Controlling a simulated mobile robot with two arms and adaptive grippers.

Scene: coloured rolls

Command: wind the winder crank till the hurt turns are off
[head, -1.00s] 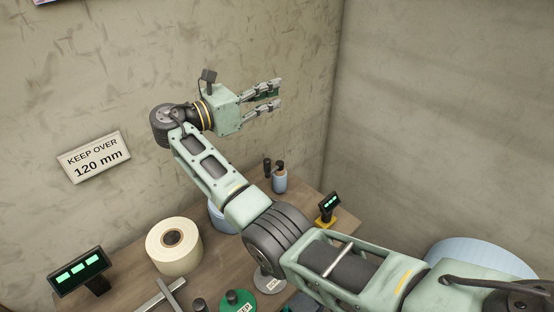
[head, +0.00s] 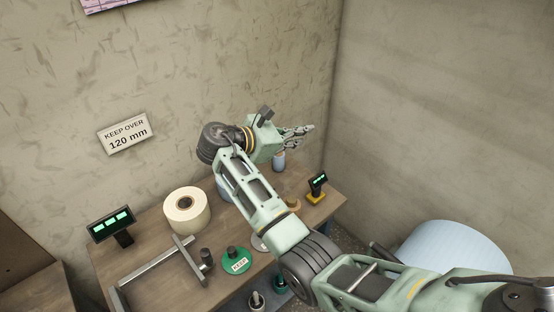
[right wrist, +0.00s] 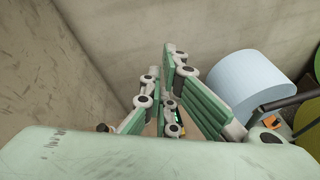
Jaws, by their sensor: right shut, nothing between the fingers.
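My right gripper (head: 304,132) is shut and empty, in the air above the far right part of the workbench. Its green-padded fingers fill the middle of the right wrist view. A cream roll (head: 178,220) stands on the bench at left, well away from the gripper. A grey metal bar frame (head: 150,268) and a dark knob (head: 207,258) stand in front of it. I cannot tell whether this knob is the winder crank. A large pale-blue roll (head: 455,250) is at lower right; a pale-blue roll also shows in the right wrist view (right wrist: 245,82). My left gripper is out of view.
A green disc marked KEEP (head: 236,264) lies by the knob. Displays with green marks stand at left (head: 110,224) and right (head: 319,180). A wall sign (head: 125,133) reads KEEP OVER 120 mm. My right arm covers part of the bench.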

